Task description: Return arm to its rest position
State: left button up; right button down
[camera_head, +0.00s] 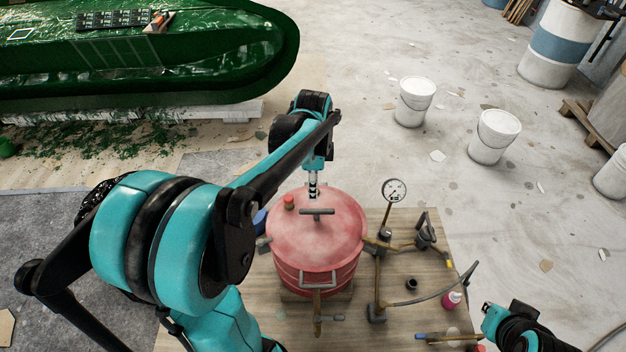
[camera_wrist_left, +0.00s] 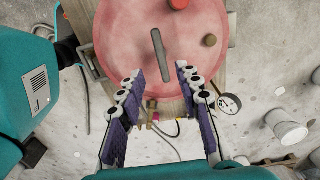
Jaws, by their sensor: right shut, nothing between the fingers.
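My left arm reaches in from the left in the head view. Its left gripper (camera_head: 313,186) points down over the red lidded pot (camera_head: 318,240), near the far side of the lid. In the left wrist view the left gripper (camera_wrist_left: 160,76) has its two purple-padded fingers apart, with nothing between them. The red lid (camera_wrist_left: 120,45) and its dark bar handle (camera_wrist_left: 160,55) lie beyond the fingertips. My right gripper (camera_head: 496,318) is at the lower right edge of the head view, low over the board's right side; it is shut and empty, its fingertips hard to make out.
A wooden board (camera_head: 410,225) carries the pot, a pressure gauge (camera_head: 394,190), pipes and a hose. A green hull mould (camera_head: 190,50) stands at the back left. White buckets (camera_head: 413,103) and a drum (camera_head: 556,50) stand to the right. Floor between is mostly clear.

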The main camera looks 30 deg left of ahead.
pick_arm(q)
notch_tip(320, 180, up, 2)
jog(key=shift+r, duration=0.2)
dwell(0.4)
jog(key=s+d+f+n+t+b, duration=0.2)
jog(key=s+d+f+n+b, duration=0.1)
jog(key=n, duration=0.1)
jog(key=s+d+f+n+t+b, duration=0.2)
jog(key=s+d+f+n+b, duration=0.2)
jog(key=s+d+f+n+t+b, duration=0.3)
jog(key=d+f, duration=0.1)
jog(key=shift+s+d+f+n+b, duration=0.1)
jog(key=shift+s+d+n+b, duration=0.15)
jog(key=shift+n+b, duration=0.15)
jog(key=shift+w, duration=0.1)
dwell(1.7)
